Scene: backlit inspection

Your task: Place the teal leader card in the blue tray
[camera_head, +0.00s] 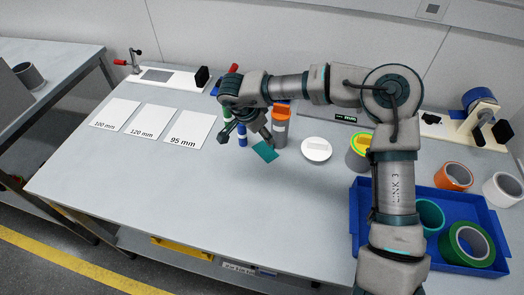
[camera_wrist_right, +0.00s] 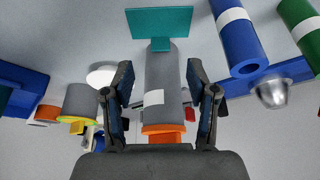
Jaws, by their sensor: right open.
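The teal leader card (camera_head: 265,151) is a small flat piece on the table, in front of the orange-topped grey cylinder. It also shows at the top of the right wrist view (camera_wrist_right: 158,20), beyond the fingers, with a narrower tab on its near side. My right gripper (camera_head: 246,136) is open above the table, just left of and above the card. In its wrist view the fingers (camera_wrist_right: 160,80) are apart, with the grey cylinder visible between them; contact cannot be told. The blue tray (camera_head: 355,222) is at the right, partly hidden by my right arm. My left gripper is not in view.
A white round lid (camera_head: 316,149) lies right of the card. The tray holds a green roll (camera_head: 467,245) and a teal roll (camera_head: 429,216). The front table is clear.

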